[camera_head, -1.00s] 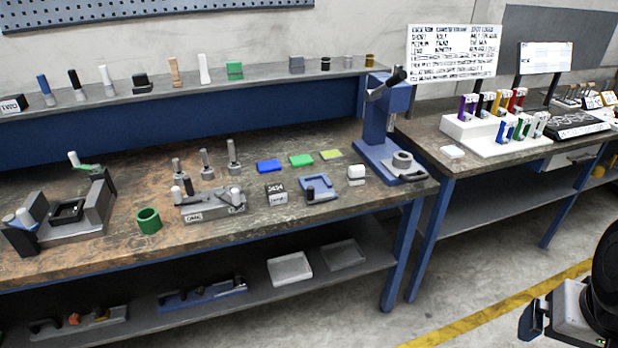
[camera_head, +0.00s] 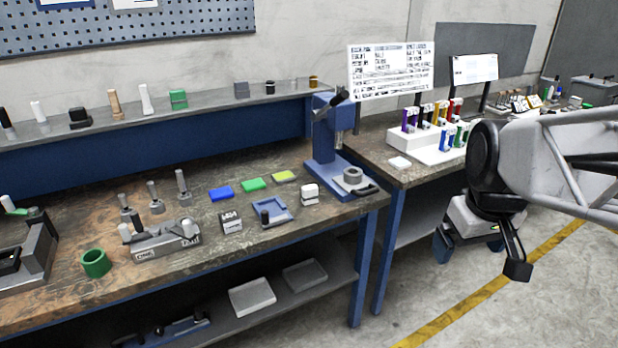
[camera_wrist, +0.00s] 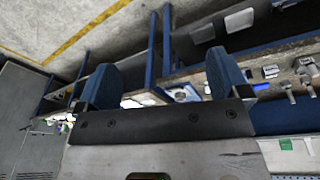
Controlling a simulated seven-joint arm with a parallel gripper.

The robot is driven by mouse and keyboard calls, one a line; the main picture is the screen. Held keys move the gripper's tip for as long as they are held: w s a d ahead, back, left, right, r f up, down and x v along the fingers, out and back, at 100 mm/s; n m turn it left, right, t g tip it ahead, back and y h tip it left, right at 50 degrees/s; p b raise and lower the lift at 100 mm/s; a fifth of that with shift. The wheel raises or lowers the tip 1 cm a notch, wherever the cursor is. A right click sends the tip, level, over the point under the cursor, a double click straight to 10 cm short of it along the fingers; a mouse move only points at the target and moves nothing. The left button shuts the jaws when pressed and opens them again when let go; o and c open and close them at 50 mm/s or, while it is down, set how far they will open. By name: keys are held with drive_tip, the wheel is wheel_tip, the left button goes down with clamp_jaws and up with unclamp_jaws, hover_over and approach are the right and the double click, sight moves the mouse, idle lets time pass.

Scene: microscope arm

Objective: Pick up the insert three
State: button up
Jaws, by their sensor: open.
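Three grey metal posts of rising height stand on the bench in the head view: a short one (camera_head: 127,213), a middle one (camera_head: 154,197) and a tall one (camera_head: 182,190). No readable label shows which thing is insert three, so I cannot tell. My gripper (camera_head: 481,258) is open and empty at the right, beyond the bench's right end and far from the posts. In the wrist view my gripper's (camera_wrist: 164,80) two blue fingers are spread wide with nothing between them; the benches show beyond them, small and turned sideways.
A labelled grey fixture (camera_head: 163,241), a green ring (camera_head: 96,263), a blue block (camera_head: 220,194) and a green block (camera_head: 254,184) sit on the bench. A blue press (camera_head: 324,150) stands at its right end. A second bench holds a white rack (camera_head: 448,152). Open floor lies below my gripper.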

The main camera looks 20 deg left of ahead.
drive_tip(key=w+a+n, duration=0.5)
drive_tip(key=w+a, duration=0.6)
drive_tip(key=w, duration=0.1)
drive_tip(key=n+g, duration=0.2)
drive_tip(key=n, duration=1.5)
hover_over(229, 216)
drive_tip(key=f, duration=1.9)
drive_tip(key=shift+d+f, duration=0.25)
drive_tip(key=shift+f, duration=0.1)
drive_tip(key=shift+a+f, duration=0.1)
drive_tip(key=shift+a, duration=0.05)
drive_tip(key=shift+f, duration=1.25)
